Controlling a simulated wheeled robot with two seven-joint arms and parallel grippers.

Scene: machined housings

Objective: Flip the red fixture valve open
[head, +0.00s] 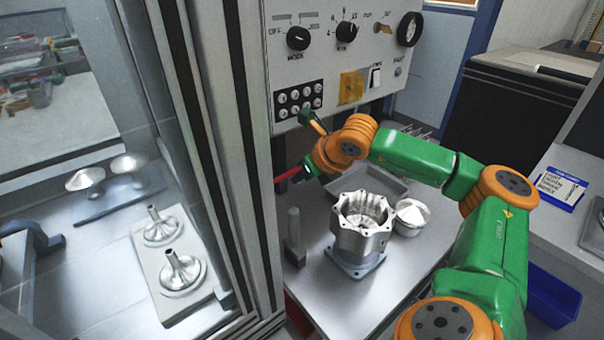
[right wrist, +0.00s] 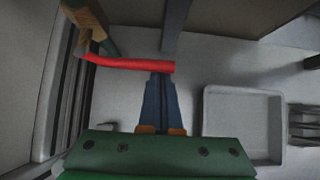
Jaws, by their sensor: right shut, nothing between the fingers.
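The red valve lever (head: 289,174) shows in the head view beside the machine's column, just left of my right wrist. In the right wrist view the red lever (right wrist: 130,64) runs nearly level across the upper left. Its left end meets a tan-and-green fitting (right wrist: 92,25). My right gripper (right wrist: 161,78) is shut and empty, with its fingertips at the lever's right end. I cannot tell whether they touch it. In the head view my wrist hides the fingers. My left gripper is not in view.
A grey tray (head: 390,187) lies behind a machined housing (head: 362,222) on the bench; it also shows in the right wrist view (right wrist: 243,91). A round metal part (head: 411,216) stands right of the housing. The control panel (head: 335,55) rises above, and the machine's column (head: 242,130) bounds the left.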

